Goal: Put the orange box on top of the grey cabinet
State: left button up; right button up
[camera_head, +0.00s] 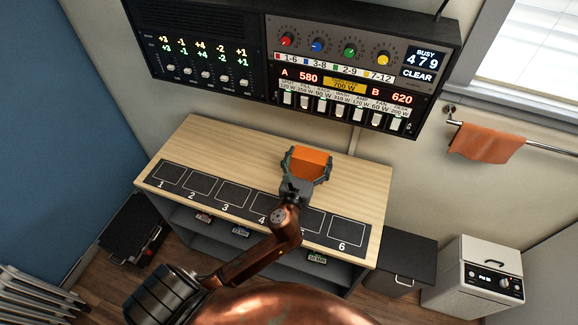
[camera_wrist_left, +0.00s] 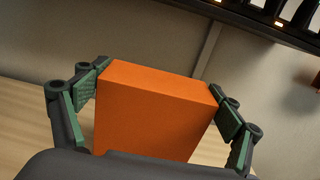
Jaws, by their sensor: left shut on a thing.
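The orange box (camera_head: 309,160) is between the fingers of my left gripper (camera_head: 305,168), over the wooden top of the workbench. In the left wrist view the orange box (camera_wrist_left: 155,110) fills the middle, with a green-padded finger of my left gripper (camera_wrist_left: 160,95) against each side. The gripper is shut on the box. I cannot tell whether the box touches the bench top. A dark grey cabinet (camera_head: 408,258) stands low at the right of the workbench, its top bare. My right gripper is not in view.
The workbench (camera_head: 200,135) carries a black strip with numbered squares (camera_head: 235,195). A large control panel (camera_head: 300,60) hangs on the wall above. A white appliance (camera_head: 480,275) stands right of the grey cabinet. An orange towel (camera_head: 485,142) hangs on a rail. A black case (camera_head: 135,228) is at left.

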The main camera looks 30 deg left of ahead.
pick_arm(q)
jog(key=a+f+b, duration=0.1)
jog(key=a+f, duration=0.2)
jog(key=a, duration=0.1)
jog(key=w+a+f+b, duration=0.1)
jog(key=f, duration=0.1)
jog(key=shift+a+f+b, duration=0.3)
jog(key=shift+a, duration=0.1)
jog(key=f, duration=0.1)
jog(key=a+f+b, duration=0.1)
jog(key=f, duration=0.1)
jog(key=f+b, duration=0.1)
jog(key=shift+a+f, duration=0.3)
jog(key=o, duration=0.8)
jog(key=shift+f+b, duration=0.2)
jog(key=shift+b, duration=0.2)
jog(key=o, duration=0.4)
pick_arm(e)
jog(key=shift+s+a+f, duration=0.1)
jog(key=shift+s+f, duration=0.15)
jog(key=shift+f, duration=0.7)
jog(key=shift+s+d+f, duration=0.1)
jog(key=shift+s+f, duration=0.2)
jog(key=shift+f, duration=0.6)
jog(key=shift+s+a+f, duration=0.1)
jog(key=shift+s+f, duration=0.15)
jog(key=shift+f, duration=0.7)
pick_arm(q)
jog(key=shift+r, duration=0.15)
